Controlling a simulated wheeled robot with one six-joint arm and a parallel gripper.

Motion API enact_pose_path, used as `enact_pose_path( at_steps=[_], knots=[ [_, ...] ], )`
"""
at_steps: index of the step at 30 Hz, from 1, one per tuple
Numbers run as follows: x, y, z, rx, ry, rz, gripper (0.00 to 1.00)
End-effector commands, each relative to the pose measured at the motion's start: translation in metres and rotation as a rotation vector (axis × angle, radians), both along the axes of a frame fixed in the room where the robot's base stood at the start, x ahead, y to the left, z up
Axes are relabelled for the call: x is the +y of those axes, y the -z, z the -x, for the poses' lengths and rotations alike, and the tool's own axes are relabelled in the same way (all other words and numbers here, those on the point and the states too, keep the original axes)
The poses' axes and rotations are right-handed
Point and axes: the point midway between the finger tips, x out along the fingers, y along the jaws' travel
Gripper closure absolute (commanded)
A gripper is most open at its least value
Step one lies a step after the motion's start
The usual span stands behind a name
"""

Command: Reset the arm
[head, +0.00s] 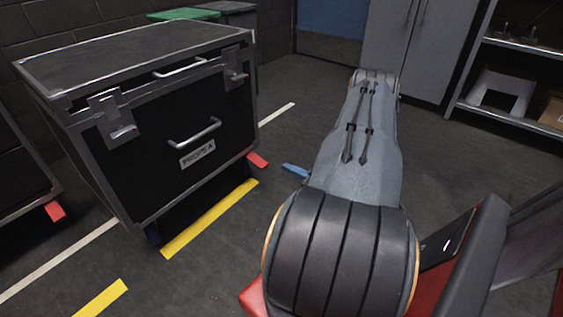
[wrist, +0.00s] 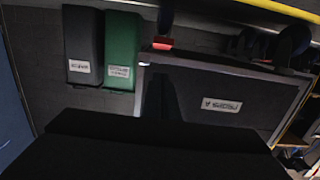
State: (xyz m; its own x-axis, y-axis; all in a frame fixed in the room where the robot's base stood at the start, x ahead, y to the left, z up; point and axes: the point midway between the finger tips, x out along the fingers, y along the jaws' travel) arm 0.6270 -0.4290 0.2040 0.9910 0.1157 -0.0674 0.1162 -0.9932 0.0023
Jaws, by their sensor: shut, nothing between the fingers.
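My arm (head: 355,185) reaches forward from the bottom middle of the head view, its grey and black links extended over the dark floor. The far end of the arm hides my gripper in that view. In the wrist view my gripper (wrist: 150,150) shows as a black shape across the bottom, close to the camera. It is shut, with nothing held. No cue buttons can be made out in either view.
A black flight case (head: 160,120) labelled PROPS A stands left of my arm; it appears upside down in the wrist view (wrist: 225,85). Behind it is a green bin (head: 185,14). Grey cabinets (head: 415,45) and a shelf (head: 515,80) stand beyond. Open floor lies between.

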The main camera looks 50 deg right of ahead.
Motion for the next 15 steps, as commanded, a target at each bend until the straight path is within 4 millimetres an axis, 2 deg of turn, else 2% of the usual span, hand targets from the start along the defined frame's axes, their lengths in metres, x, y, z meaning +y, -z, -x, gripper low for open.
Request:
enact_pose_path(
  at_steps=[6,15],
  knots=[
    [-0.002,0.0,0.015,-0.001,0.0,0.0,1.0],
    [-0.002,0.0,0.016,-0.001,0.0,0.001,1.0]
  ],
)
